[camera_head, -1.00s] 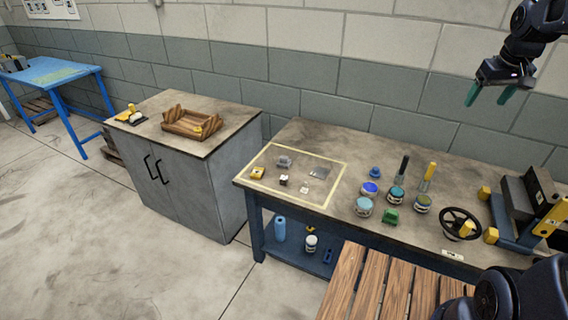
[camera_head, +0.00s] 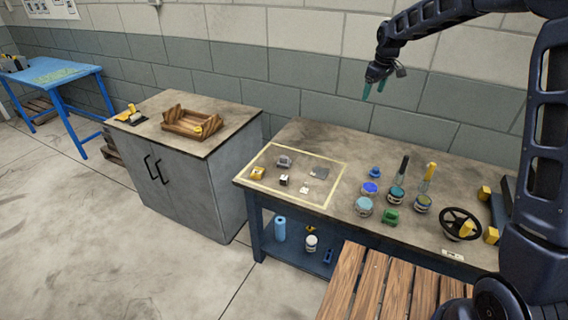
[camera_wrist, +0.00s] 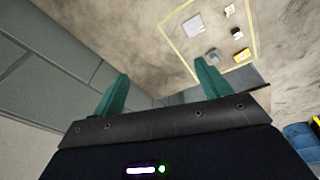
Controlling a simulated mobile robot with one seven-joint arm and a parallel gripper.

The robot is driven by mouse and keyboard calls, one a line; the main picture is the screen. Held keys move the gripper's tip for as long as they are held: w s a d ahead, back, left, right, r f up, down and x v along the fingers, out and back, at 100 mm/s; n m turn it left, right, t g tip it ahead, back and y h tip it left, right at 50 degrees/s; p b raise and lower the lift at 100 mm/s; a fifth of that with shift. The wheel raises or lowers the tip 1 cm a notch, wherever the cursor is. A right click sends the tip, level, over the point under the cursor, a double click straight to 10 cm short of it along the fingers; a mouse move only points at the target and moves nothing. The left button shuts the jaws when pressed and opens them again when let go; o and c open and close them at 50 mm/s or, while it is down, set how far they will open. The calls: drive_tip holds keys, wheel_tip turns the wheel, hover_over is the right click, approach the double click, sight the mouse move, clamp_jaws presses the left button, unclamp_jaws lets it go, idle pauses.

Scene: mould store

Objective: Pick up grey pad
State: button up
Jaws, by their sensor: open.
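The grey pad (camera_head: 319,173) is a small flat square lying on the workbench (camera_head: 300,139), inside a yellow taped outline. It also shows in the wrist view as a pale grey square (camera_wrist: 194,25), beyond the fingers. My gripper (camera_head: 373,92) is open and empty, with green fingers. It is in the air above the bench, up and to the right of the pad and well apart from it. In the wrist view both fingers (camera_wrist: 160,82) are spread with nothing between them.
A grey block (camera_head: 284,162), a yellow item (camera_head: 257,173) and small white and dark pieces share the taped area. Jars, a blue knob (camera_head: 375,172) and upright tools stand right of it. A wall is behind. A wooden tray (camera_head: 190,128) sits on the cabinet.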

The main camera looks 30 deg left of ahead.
drive_tip(key=w+a+f+n, duration=0.1)
drive_tip(key=a+f+n, duration=0.1)
drive_tip(key=a+f, duration=0.65)
drive_tip(key=n+g, duration=0.2)
drive_tip(key=n, duration=0.3)
approach(284, 157)
drive_tip(key=shift+w+d+f, duration=0.1)
drive_tip(key=shift+w, duration=0.2)
drive_tip(key=shift+s+f, duration=0.15)
drive_tip(key=shift+f, duration=0.4)
drive_tip(key=f, duration=0.3)
drive_tip(key=a+f, duration=0.1)
drive_tip(key=f, duration=0.6)
drive_tip(key=shift+a, duration=0.4)
drive_tip(key=c, duration=1.1)
